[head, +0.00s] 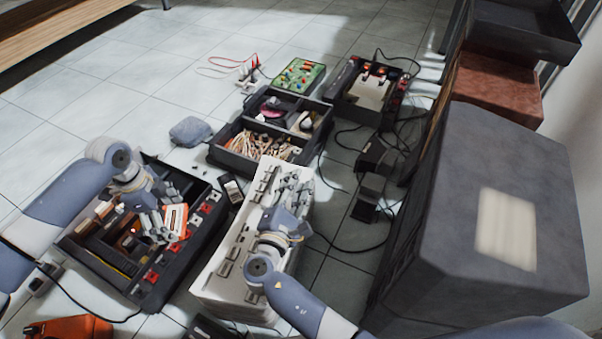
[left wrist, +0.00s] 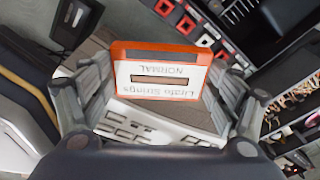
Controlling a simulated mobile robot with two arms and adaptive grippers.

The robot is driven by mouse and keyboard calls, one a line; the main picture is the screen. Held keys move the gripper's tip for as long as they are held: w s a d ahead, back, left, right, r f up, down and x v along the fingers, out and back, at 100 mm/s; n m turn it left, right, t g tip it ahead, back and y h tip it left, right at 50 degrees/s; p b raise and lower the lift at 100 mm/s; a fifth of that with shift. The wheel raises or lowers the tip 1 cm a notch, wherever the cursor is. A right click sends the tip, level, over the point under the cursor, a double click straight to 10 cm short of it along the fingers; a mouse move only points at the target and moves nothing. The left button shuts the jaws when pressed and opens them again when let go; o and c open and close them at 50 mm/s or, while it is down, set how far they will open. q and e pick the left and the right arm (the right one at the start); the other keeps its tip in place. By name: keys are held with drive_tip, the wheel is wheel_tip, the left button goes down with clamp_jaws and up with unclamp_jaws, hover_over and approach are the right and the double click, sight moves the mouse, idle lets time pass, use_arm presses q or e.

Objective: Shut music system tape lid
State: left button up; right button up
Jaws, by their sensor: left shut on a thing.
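An orange-and-white cassette-like piece (head: 175,222) is held by my left gripper (head: 160,222). The left wrist view shows it (left wrist: 160,72) close up between the fingers, with upside-down lettering and a dark slot. My left gripper is over an open dark case (head: 205,235) with compartments and red and white squares along its edge. My right gripper (head: 290,190) is above a pale block (head: 228,270) with grey slots; its fingers are small and I cannot tell whether they are apart. I cannot make out which thing is the music system, nor a tape lid.
A dark tray (head: 225,155) holds cables and small parts. Behind it are a green board (head: 300,76) and a dark device (head: 358,112) with lit lamps. A large dark cabinet (head: 480,210) stands at the right. Cords lie between them. The tiled floor at upper left is clear.

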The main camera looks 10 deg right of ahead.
drive_tip(key=v, duration=0.7)
drive_tip(key=shift+s, duration=0.2)
drive_tip(key=shift+a+r, duration=0.1)
